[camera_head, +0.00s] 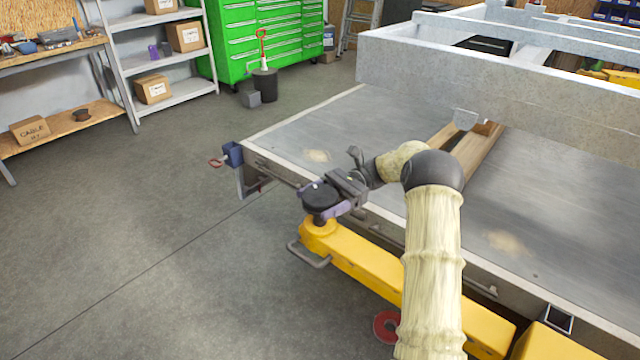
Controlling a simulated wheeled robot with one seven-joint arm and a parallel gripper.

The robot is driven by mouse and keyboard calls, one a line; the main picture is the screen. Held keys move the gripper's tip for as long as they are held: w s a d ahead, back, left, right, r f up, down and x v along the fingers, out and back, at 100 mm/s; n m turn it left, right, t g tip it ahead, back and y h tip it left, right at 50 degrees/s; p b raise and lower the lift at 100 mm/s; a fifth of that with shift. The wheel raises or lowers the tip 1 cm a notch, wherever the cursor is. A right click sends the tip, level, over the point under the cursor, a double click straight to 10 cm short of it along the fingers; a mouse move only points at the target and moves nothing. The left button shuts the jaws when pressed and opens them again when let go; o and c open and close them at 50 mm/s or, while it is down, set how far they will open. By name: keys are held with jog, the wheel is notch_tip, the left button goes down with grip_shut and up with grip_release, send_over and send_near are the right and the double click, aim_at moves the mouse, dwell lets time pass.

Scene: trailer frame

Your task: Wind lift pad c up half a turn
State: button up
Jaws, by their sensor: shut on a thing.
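A round black lift pad (320,196) sits on top of the outer end of a yellow lift arm (375,268), beside the grey platform's near edge. No letter can be read on the pad. My gripper (335,204) reaches it from the right and is shut on the side of the pad. Parts of the jaws look dark grey and purplish, and the far side of the grip is hidden. My arm, in a pale cover with a dark joint, hides part of the platform edge and of the yellow arm.
A blue clamp (232,155) sits at the platform corner. A red disc (386,327) lies low near my arm. The left floor is clear.

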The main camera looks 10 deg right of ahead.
jog(key=shift+n+g+h+p, duration=0.75)
jog(key=shift+g+p, duration=0.55)
jog(key=shift+p, duration=1.5)
jog(key=shift+f+n+g+p, duration=0.35)
jog(key=shift+f+g+p, duration=0.05)
jog(key=shift+p, duration=0.3)
jog(key=o, duration=1)
jog(key=shift+c, duration=0.2)
jog(key=shift+o, duration=0.2)
jog(key=shift+w, duration=0.1)
jog(key=shift+r, duration=0.2)
